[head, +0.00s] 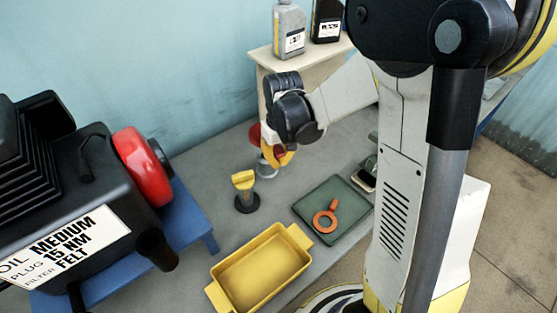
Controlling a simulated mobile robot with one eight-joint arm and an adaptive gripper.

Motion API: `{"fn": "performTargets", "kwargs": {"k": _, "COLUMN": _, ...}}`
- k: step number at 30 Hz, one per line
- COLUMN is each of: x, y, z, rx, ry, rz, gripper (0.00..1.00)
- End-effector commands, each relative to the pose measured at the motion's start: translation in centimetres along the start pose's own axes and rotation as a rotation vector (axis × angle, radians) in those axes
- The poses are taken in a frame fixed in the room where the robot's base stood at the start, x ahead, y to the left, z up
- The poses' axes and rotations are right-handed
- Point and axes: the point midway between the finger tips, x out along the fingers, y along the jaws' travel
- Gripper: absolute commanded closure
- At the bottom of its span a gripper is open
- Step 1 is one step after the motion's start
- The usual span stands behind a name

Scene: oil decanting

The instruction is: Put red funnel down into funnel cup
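The red funnel (254,134) shows only in part, just left of my gripper, whose body hides the rest of it. My gripper (283,156) points downward with yellow fingers, close beside the funnel. I cannot tell whether the fingers are closed on it. Below them a small grey cup-like holder (267,169) stands on the grey bench, partly covered by the gripper; it may be the funnel cup. I cannot tell whether the funnel's spout is inside it. A yellow funnel (243,180) stands upright in a black cup (247,204) to the front left.
A yellow tray (259,269) lies at the front. A green tray (312,202) with an orange ring-shaped tool (326,217) is at right. A black machine with a red filter (143,167) stands left. Grey (289,28) and black (326,20) bottles stand on a shelf behind.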

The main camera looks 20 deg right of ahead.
Motion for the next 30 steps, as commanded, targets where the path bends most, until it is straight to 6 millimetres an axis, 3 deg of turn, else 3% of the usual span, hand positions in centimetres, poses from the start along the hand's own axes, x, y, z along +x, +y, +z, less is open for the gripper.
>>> {"fn": "performTargets", "kwargs": {"k": 6, "x": 2.0, "y": 0.0, "z": 0.1, "rx": 0.0, "ry": 0.0, "rz": 0.0, "gripper": 1.0}}
{"fn": "performTargets", "kwargs": {"k": 30, "x": 1.9, "y": 0.0, "z": 0.1, "rx": 0.0, "ry": 0.004, "rz": 0.0, "gripper": 1.0}}
